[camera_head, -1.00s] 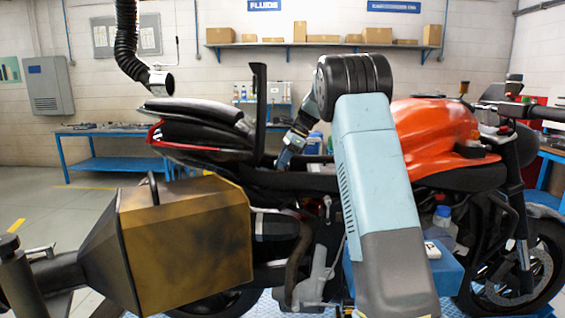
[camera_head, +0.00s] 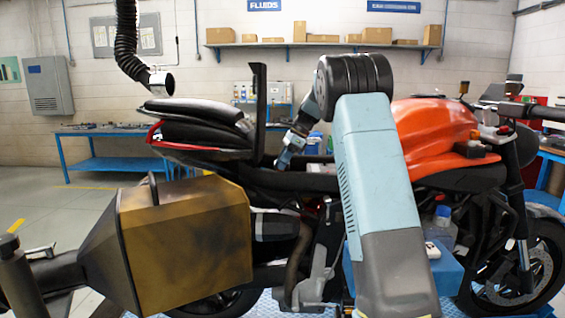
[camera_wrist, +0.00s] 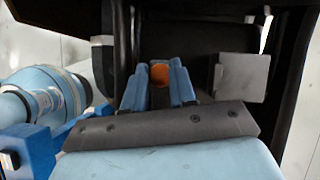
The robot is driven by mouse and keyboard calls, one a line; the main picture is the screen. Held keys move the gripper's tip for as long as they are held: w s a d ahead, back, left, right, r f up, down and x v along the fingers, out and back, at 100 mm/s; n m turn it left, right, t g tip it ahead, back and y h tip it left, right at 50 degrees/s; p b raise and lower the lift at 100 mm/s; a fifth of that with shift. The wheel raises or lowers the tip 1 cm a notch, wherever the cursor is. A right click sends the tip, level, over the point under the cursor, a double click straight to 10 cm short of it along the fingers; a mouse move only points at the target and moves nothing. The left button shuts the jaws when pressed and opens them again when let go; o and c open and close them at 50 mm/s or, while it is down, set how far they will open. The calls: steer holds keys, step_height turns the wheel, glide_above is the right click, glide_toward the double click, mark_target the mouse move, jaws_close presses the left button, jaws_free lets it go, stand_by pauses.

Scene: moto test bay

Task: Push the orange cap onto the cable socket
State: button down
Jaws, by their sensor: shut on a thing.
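In the wrist view, the orange cap (camera_wrist: 158,75) shows as a small round orange piece between the two blue fingers of my gripper (camera_wrist: 160,84). The fingers are shut on it. The cap is just in front of dark parts of the motorcycle. I cannot make out the cable socket; the area behind the cap is dark. In the head view, my gripper (camera_head: 284,161) is small and partly hidden, low over the open seat area of the motorcycle (camera_head: 437,135). The cap cannot be seen there.
A grey metal plate (camera_wrist: 242,77) is right of my fingers in the wrist view. The raised black seat (camera_head: 195,118) and an upright black panel (camera_head: 258,112) stand left of my gripper in the head view. A blue workbench (camera_head: 100,145) is against the back wall.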

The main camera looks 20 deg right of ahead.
steer(key=shift+f, duration=0.5)
steer(key=c, duration=0.8)
jaws_free()
steer(key=shift+c, duration=0.2)
steer(key=w+v, duration=0.1)
steer(key=v, duration=1.2)
steer(key=shift+s+d+r, duration=0.2)
steer(key=shift+s+r, duration=0.15)
steer(key=shift+s, duration=0.15)
